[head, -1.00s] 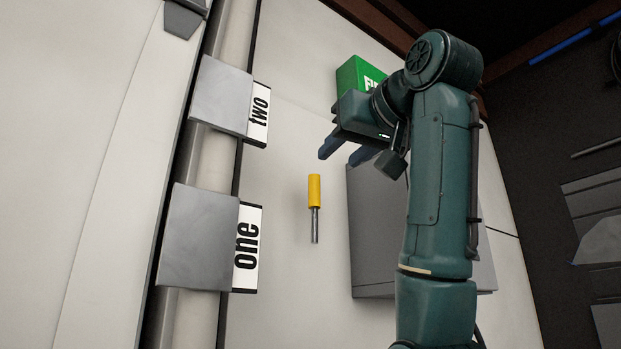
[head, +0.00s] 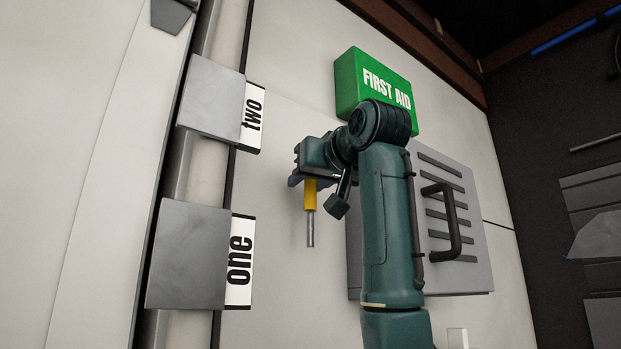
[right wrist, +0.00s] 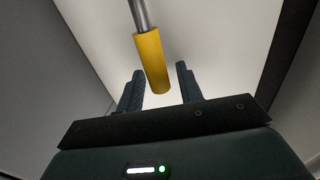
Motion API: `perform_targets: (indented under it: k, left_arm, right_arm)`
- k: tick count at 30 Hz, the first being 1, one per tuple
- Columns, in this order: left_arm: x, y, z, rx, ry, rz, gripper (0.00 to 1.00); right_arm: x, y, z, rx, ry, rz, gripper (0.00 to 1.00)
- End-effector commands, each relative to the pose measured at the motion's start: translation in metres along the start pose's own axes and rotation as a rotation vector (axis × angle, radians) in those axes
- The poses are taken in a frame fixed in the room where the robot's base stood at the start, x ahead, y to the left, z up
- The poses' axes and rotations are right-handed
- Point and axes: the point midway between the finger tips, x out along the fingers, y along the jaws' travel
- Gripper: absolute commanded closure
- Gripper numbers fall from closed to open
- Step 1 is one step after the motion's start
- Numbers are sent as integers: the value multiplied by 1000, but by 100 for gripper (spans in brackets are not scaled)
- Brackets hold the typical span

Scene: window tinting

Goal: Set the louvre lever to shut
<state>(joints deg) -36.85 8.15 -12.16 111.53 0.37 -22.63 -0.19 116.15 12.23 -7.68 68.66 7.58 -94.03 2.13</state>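The lever has a yellow grip (head: 310,196) on a metal rod (head: 310,230) and stands at the pale wall, rod end down. My right gripper (head: 304,181) is at the top of the yellow grip and hides its upper end. In the right wrist view, the gripper (right wrist: 160,72) is open, with a dark finger on each side of the yellow grip's end (right wrist: 153,60). Visible gaps separate the grip from both fingers. My left gripper is not in view.
A green first aid box (head: 372,82) is above my right arm. A grey louvred panel (head: 470,270) with a black handle (head: 452,215) is to the right, partly behind the arm. Left are grey blocks with labels "one" (head: 239,262) and "two" (head: 252,118).

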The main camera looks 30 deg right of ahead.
Motion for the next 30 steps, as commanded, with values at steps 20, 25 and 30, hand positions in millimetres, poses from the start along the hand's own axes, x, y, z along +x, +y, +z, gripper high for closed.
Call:
perform_targets:
  k: [20, 25, 30]
  left_arm:
    - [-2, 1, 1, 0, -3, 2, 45]
    - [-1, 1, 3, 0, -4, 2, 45]
    - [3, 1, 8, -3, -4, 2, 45]
  right_arm:
    - [-1, 0, 0, 0, 1, 0, 100]
    - [-3, -1, 0, -6, 3, 0, 100]
    - [-14, -4, 1, -47, 15, 0, 100]
